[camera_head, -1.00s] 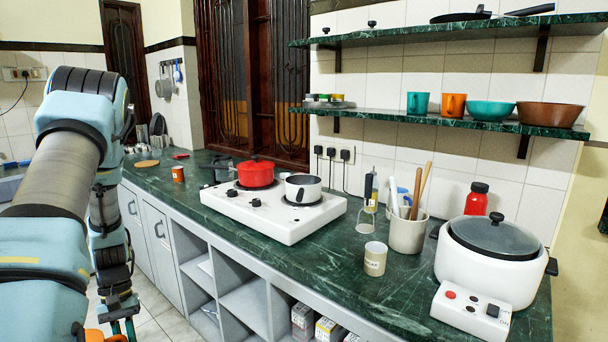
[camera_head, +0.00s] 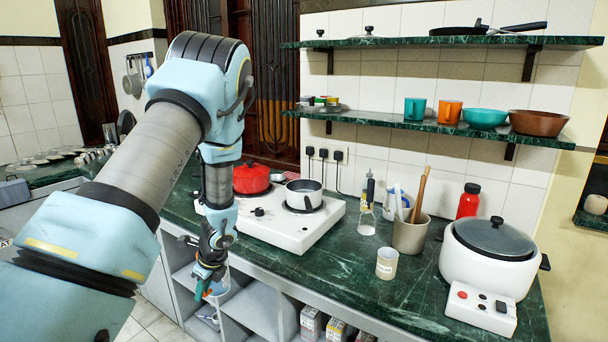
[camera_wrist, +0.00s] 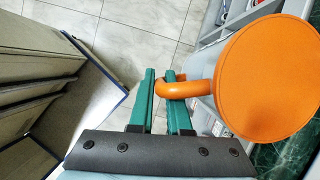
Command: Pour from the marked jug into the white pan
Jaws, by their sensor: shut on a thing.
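My gripper (camera_wrist: 160,80) is shut on the curved handle of an orange vessel (camera_wrist: 268,78). In the wrist view its round orange face fills the right side; no mark shows on it, and I cannot tell which end this is. In the head view my gripper (camera_head: 208,284) hangs in front of the counter, below its top, and the vessel is mostly hidden. The white pan (camera_head: 303,196), dark inside, stands on the white stove, to the right of and beyond my gripper. A pale cup with lettering (camera_head: 387,264) stands near the counter's front edge.
A red pot (camera_head: 251,179) is beside the pan on the stove (camera_head: 290,232). Open shelving lies under the green counter (camera_head: 350,292). Shelves hang above.

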